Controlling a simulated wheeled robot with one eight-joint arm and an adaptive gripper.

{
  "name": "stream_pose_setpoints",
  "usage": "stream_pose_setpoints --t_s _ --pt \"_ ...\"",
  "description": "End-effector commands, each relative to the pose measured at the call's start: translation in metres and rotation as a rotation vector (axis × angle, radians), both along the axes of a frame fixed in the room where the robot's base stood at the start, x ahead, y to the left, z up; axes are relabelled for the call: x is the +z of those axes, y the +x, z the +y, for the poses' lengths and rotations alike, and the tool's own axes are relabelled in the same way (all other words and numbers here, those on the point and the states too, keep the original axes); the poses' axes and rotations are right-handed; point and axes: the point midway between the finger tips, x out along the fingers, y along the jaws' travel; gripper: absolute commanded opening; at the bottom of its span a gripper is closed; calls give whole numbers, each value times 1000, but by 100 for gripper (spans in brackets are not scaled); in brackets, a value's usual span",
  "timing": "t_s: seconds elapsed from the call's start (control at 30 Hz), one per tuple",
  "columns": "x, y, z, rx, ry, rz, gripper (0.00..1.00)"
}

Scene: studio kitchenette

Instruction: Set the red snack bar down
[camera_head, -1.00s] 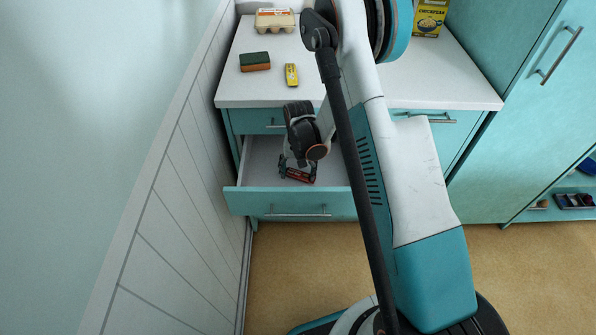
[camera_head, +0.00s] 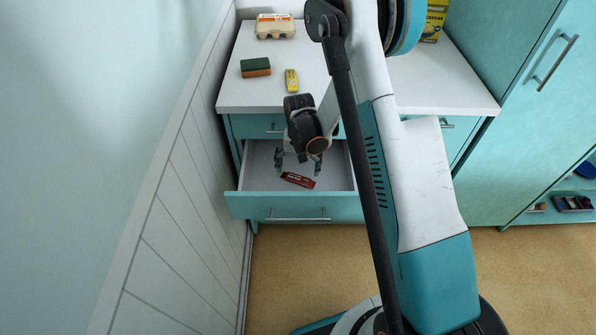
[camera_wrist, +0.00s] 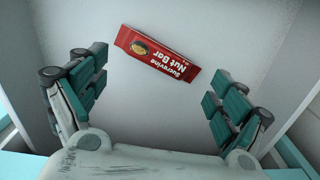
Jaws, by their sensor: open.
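The red snack bar (camera_head: 298,180) lies flat on the floor of an open drawer (camera_head: 264,168). In the wrist view the bar (camera_wrist: 158,54) shows its "Nut Bar" label, upside down and tilted, with nothing touching it. My gripper (camera_head: 298,162) is open and empty above the bar. In the wrist view its two teal-padded fingers (camera_wrist: 154,95) stand wide apart, one on each side, with the bar between and beyond them.
The drawer's front panel (camera_head: 295,206) stands out below the white counter. On the counter are a sponge (camera_head: 256,67), a yellow item (camera_head: 291,80), an egg carton (camera_head: 275,25) and a yellow box (camera_head: 434,20). A panelled wall (camera_head: 185,190) is close on the left.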

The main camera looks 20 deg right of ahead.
Motion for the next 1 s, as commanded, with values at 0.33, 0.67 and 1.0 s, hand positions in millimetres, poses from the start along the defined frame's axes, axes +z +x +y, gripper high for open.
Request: stream_pose_setpoints --t_s 0.33,0.67,1.0 --pt "65 0 -1 0 0 0 91" --pt "98 -3 -1 13 0 -21 91" --pt "208 -35 1 100 -12 -152 91"
